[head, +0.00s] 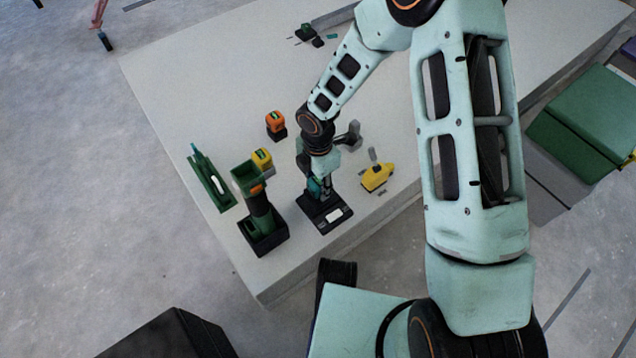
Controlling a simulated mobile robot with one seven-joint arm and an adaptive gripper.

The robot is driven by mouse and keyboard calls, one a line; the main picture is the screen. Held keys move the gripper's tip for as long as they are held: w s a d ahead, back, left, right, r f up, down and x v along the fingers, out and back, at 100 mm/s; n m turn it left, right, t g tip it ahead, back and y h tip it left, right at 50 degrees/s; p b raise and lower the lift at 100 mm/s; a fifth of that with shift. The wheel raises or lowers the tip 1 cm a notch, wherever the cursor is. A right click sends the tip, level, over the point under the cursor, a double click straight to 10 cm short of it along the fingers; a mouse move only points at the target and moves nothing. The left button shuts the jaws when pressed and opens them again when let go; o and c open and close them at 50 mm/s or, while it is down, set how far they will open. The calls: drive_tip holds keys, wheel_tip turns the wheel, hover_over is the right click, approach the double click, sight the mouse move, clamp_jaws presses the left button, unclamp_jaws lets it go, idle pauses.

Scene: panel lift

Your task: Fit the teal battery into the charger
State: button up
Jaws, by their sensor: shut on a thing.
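The charger (332,214) is a black block with a white label, near the front edge of the pale table. My gripper (320,180) points down over the back part of the charger. It is shut on the teal battery (315,187), which shows only as a small teal patch between the fingers. The battery is at or just above the charger's top. I cannot tell from this view whether it is seated, and the fingers hide much of it.
A green tool stands in a black holder (264,242) left of the charger. Yellow (262,158) and orange (275,120) batteries stand behind it, with a green tray (207,178) farther left. A yellow tool (377,177) lies right of the charger.

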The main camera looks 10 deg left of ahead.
idle(0.3)
drive_tip(key=o, duration=1.3)
drive_tip(key=shift+o, duration=0.2)
wheel_tip(320, 180, up, 12)
drive_tip(key=shift+r, duration=0.1)
